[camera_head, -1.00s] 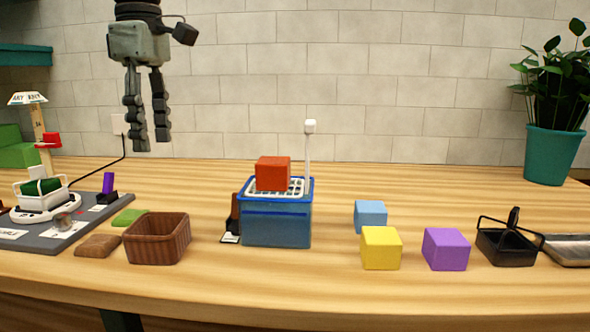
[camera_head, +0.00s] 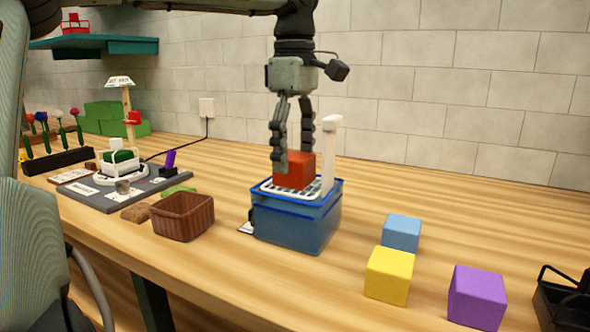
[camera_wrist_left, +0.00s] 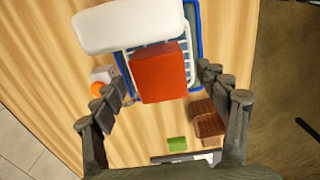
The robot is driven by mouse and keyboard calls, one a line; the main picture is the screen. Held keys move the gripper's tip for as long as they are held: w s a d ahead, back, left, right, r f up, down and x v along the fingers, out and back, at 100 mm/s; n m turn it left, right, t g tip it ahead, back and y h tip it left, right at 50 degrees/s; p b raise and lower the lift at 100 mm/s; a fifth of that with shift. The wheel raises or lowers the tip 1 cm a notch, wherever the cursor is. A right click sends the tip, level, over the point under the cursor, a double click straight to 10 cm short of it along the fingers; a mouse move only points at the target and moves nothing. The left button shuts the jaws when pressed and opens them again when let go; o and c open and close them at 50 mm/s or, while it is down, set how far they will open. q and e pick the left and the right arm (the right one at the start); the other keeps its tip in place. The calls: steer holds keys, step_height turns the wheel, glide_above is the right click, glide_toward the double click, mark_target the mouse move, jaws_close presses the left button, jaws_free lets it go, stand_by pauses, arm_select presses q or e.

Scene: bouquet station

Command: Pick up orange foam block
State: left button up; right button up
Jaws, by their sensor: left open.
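The orange foam block (camera_head: 296,172) is a red-orange cube resting on the white rack on top of a blue bin (camera_head: 300,225). My left gripper (camera_head: 294,165) points down at it and is open, with one finger in front of the block's left side and the other behind it. In the left wrist view, the block (camera_wrist_left: 160,72) lies ahead between the lines of my open, empty fingers (camera_wrist_left: 160,90). Whether a finger touches the block I cannot tell. My right gripper is not in view.
A white post (camera_head: 331,155) rises from the bin close to my gripper. A brown basket (camera_head: 182,218) stands to the left. Blue (camera_head: 401,232), yellow (camera_head: 389,275) and purple (camera_head: 477,297) blocks sit to the right. Bare table lies behind the blocks.

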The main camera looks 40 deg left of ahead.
arm_select(q)
steer(key=shift+f, duration=0.65)
steer(key=c, duration=1.3)
steer(key=shift+c, duration=0.2)
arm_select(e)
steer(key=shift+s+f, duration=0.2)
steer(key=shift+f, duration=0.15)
